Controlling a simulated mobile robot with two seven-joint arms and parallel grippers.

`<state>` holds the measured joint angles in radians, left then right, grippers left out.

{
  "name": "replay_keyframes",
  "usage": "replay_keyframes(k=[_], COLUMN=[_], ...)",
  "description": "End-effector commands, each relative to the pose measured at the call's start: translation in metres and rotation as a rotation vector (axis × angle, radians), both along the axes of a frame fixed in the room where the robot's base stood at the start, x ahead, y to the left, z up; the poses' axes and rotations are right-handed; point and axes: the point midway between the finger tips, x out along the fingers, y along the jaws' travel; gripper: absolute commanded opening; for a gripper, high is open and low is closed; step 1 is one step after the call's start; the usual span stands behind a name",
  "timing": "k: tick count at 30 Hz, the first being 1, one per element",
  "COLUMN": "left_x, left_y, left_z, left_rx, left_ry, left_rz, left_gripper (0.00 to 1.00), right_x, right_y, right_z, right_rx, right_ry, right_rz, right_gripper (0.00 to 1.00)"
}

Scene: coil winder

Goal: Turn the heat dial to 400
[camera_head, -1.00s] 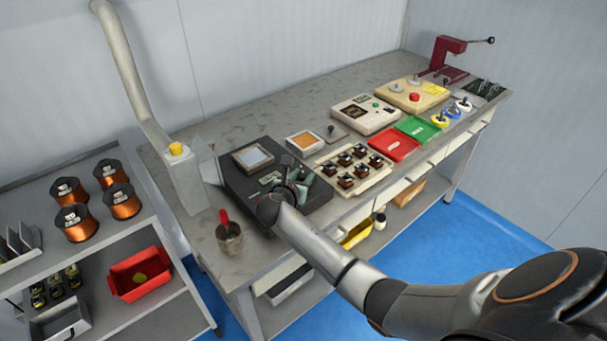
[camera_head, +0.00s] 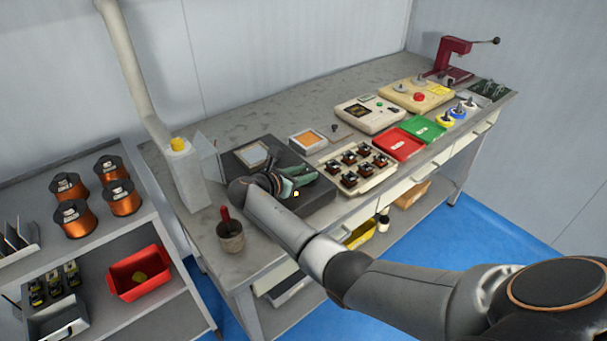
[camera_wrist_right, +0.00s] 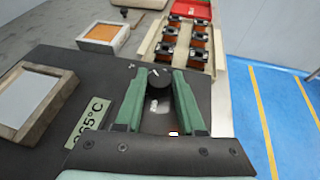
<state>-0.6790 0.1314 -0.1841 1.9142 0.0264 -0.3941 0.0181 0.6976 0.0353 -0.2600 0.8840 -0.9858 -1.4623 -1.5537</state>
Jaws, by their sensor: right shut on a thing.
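The dark solder pot unit (camera_head: 312,204) stands near the left end of the workbench, with a framed pale square on top; its top also shows in the right wrist view (camera_wrist_right: 40,68). The heat dial (camera_wrist_right: 159,77) is a small black round knob on this unit. My right gripper (camera_wrist_right: 160,75), with green fingers, is shut on the dial, one finger on each side. It also shows in the head view (camera_head: 291,182), where it hides the dial. A pale green display (camera_wrist_right: 90,123) beside the left finger is partly covered; it seems to read 365°C. My left gripper is out of view.
A tray of several small coils (camera_head: 355,168) and an orange-filled square dish (camera_head: 307,141) sit close beside the unit. A cup with a red-handled tool (camera_head: 230,236) stands at the front left. A grey duct post (camera_head: 184,178) rises behind the unit's left side.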

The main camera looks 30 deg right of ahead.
Motion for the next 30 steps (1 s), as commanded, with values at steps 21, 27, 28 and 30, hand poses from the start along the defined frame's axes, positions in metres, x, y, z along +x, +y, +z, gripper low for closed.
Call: replay_keyframes(k=[21, 27, 28, 30], left_x=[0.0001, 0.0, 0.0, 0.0], left_y=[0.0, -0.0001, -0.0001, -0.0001], left_z=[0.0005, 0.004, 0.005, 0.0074], left_rx=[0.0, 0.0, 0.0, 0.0], left_ry=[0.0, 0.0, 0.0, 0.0], left_rz=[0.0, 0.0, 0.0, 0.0], left_gripper=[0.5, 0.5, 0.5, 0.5], right_x=[-0.0002, -0.0005, -0.0005, -0.0008], right_y=[-0.0004, -0.0019, -0.0024, -0.0036], right_z=[0.0, 0.0022, 0.0027, 0.0042], right_rx=[0.001, 0.001, 0.001, 0.001], right_ry=[0.001, 0.001, 0.001, 0.001], right_rz=[0.001, 0.0, 0.0, 0.0], right_gripper=[0.68, 0.68, 0.68, 0.68])
